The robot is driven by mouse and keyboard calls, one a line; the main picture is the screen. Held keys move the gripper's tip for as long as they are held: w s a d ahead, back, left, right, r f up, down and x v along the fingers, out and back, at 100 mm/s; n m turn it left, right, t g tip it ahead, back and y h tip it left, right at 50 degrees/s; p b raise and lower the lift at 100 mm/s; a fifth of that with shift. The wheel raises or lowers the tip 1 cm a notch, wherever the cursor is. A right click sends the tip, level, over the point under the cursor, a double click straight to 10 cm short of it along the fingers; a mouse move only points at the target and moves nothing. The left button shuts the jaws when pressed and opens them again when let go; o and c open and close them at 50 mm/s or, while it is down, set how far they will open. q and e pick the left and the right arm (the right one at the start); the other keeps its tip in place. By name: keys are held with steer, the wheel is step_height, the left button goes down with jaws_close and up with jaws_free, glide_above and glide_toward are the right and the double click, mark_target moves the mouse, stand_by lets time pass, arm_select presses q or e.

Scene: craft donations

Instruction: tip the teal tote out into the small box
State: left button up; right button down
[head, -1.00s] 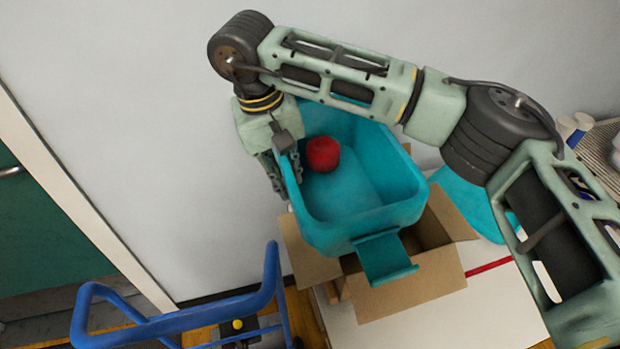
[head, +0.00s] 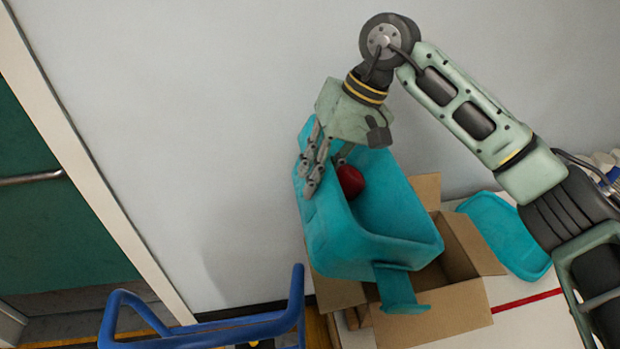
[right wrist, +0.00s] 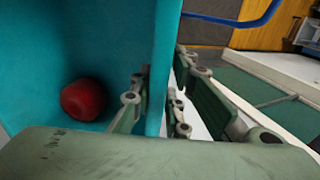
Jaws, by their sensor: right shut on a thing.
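The teal tote (head: 335,240) hangs tilted above the small box (head: 440,315), its open side facing right and towards me. My right gripper (head: 316,165) is shut on the tote's upper left wall, with a finger on each side of that wall in the right wrist view (right wrist: 155,105). A red ball-like thing (head: 350,181) lies inside the tote near the gripper; it also shows in the right wrist view (right wrist: 84,99). The cardboard box is open, its flaps spread, and the tote covers much of its mouth. My left gripper is not in view.
A flat teal piece (head: 508,235), perhaps a lid, lies right of the box on a white surface with a red stripe (head: 528,300). A blue tubular rail (head: 215,328) stands at the lower left. A wall is close behind.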

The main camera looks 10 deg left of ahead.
steer(key=shift+w+d+r+g+y+p, duration=0.3)
steer(key=shift+d+r+g+y, duration=0.1)
steer(key=shift+d+r+y, duration=0.6)
steer(key=shift+w+d+r+g+y+p, duration=0.1)
steer(key=shift+d+r+g+y+p, duration=0.15)
steer(key=shift+y, duration=0.3)
steer(key=shift+w+d+r+g+y+p, duration=0.15)
steer(key=shift+r+y+p, duration=0.15)
steer(key=shift+y, duration=0.25)
steer(key=g+y+b, duration=0.2)
steer(key=y+b, duration=0.5)
steer(key=b, duration=0.8)
glide_toward(331, 162)
step_height(331, 162, down, 3)
steer(key=w+d, duration=0.2)
steer(key=d+b, duration=0.1)
steer(key=d+y+b, duration=0.1)
steer(key=b, duration=0.1)
steer(key=w+d+g+y+b, duration=0.1)
steer(key=d, duration=0.1)
steer(key=shift+f+b, duration=0.35)
steer(key=shift+b, duration=0.05)
steer(key=shift+w+d+r+g+y+b, duration=0.1)
steer(key=shift+w+d+g+y+b, duration=0.2)
steer(key=shift+d+y+b, duration=0.2)
